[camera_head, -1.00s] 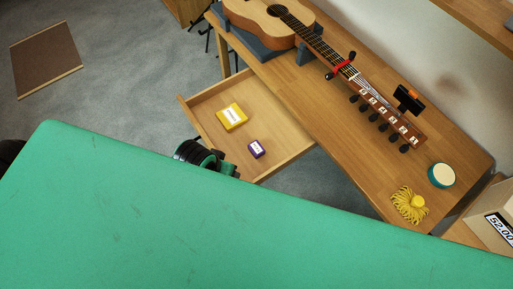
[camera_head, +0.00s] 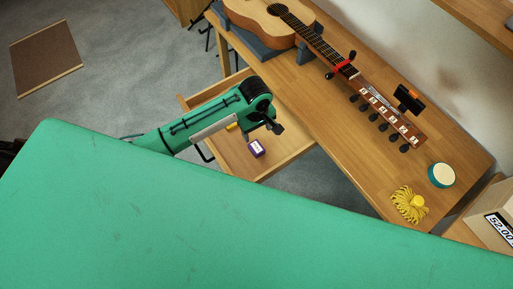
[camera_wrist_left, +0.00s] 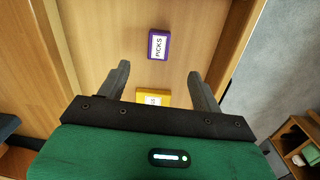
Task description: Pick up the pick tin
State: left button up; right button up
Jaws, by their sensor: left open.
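The pick tin is a small purple box with a white label. It lies in the open drawer in the head view (camera_head: 256,148). In the left wrist view the pick tin (camera_wrist_left: 158,45) reads "PICKS" and lies beyond the fingertips, roughly midway between them. My left gripper (camera_head: 275,127) is over the drawer, close to the tin in the picture. In the left wrist view its two fingers (camera_wrist_left: 159,72) are spread and empty. My right gripper is not in view.
The open wooden drawer (camera_head: 278,160) also holds a yellow box (camera_head: 232,127), mostly hidden by my left arm. On the workbench (camera_head: 330,130) lie a guitar (camera_head: 300,28), a round teal-rimmed tin (camera_head: 441,175) and a yellow stringy bundle (camera_head: 409,204).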

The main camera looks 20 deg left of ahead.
aim_at(256, 147)
pick_arm(q)
jog(key=shift+n, duration=0.4)
jog(key=f, duration=0.9)
jog(key=w+f+p, duration=0.1)
jog(key=f, duration=0.3)
jog(key=shift+a+f, duration=0.25)
jog(key=shift+f, duration=0.1)
jog(key=shift+c, duration=0.3)
jog(key=c, duration=1)
